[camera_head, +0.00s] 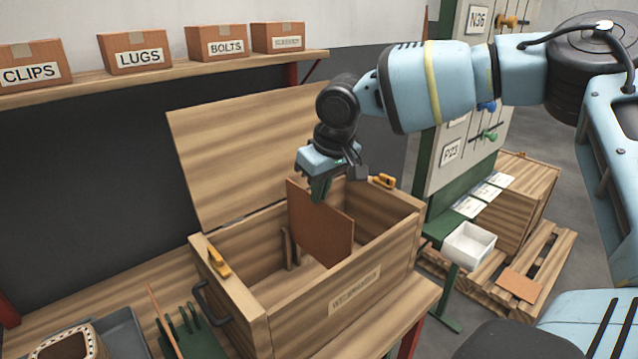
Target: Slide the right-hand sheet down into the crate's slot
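The crate (252,300) is an open wooden box with its lid (235,150) tilted up behind it. A reddish-brown sheet (328,228) stands upright in the crate's opening, its top above the rim and its lower part inside. My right gripper (320,188) is shut on the sheet's top edge, near its left corner. Thin wooden strips (287,248) show inside the crate beside the sheet's lower left edge. I cannot tell whether the sheet is between the slot's strips or touches the floor. My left gripper is not in view.
A green rack (195,340) with a thin brown sheet (163,318) upright in it stands left of the crate. Orange latches (219,262) sit on the crate's rim. A white bin (468,245) and a pallet (525,262) are at the right. Labelled boxes line a shelf behind.

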